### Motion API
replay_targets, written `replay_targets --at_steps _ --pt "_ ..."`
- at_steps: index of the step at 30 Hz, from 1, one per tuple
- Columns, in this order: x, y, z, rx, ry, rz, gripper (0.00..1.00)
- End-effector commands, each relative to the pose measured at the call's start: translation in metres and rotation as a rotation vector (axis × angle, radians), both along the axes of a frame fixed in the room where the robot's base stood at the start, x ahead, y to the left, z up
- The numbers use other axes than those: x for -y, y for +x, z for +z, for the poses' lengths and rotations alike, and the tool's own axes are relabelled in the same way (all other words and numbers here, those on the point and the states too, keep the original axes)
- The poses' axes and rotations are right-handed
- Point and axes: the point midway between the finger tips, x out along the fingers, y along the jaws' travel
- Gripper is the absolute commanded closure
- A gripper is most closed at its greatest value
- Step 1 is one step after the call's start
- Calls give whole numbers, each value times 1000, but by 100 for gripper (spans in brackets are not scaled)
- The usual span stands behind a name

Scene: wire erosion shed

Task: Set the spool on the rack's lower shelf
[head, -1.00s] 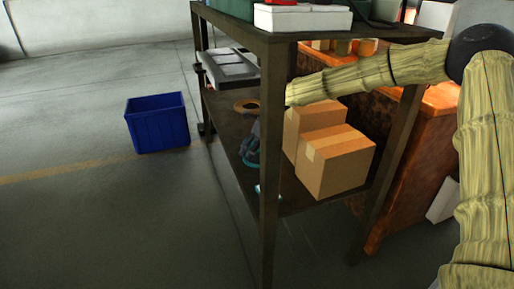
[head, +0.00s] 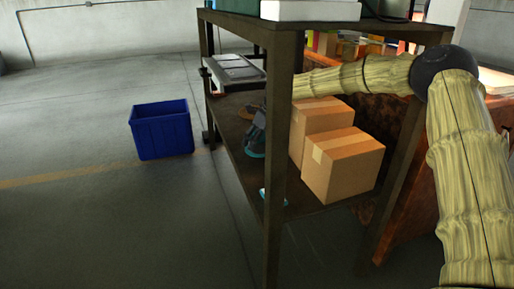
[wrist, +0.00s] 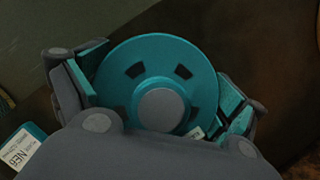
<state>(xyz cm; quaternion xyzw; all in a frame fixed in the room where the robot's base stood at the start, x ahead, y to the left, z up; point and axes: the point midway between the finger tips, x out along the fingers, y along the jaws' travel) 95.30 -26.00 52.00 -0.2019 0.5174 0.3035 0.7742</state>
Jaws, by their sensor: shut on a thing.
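The spool (wrist: 190,72) is a teal flanged disc with dark slots and a grey hub, seen face-on in the wrist view. My gripper (wrist: 156,92) is shut on it, with a finger on each side of the disc. In the head view my gripper (head: 256,132) is inside the rack, over the left part of the lower shelf (head: 232,143). Teal shows at its lower end; I cannot tell there whether it is spool or finger pad. Whether the spool touches the shelf is not clear. The rack's front post partly hides my arm.
Two cardboard boxes (head: 343,167) fill the shelf's right part. A small teal-and-white labelled item (wrist: 20,148) is near the front. A blue bin (head: 161,130) stands on the floor left of the rack.

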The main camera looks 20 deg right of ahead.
Motion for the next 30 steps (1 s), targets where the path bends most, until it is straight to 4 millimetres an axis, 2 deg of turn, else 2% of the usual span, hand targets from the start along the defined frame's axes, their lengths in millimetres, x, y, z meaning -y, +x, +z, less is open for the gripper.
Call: replay_targets --at_steps 3,8,20,21,30 --pt "0 1 -14 3 0 -1 60" --pt "0 0 -26 2 0 -2 60" --pt "0 0 -27 2 1 0 60" --pt "0 0 -30 -1 0 -1 1" --pt "0 0 -30 0 -1 0 0"
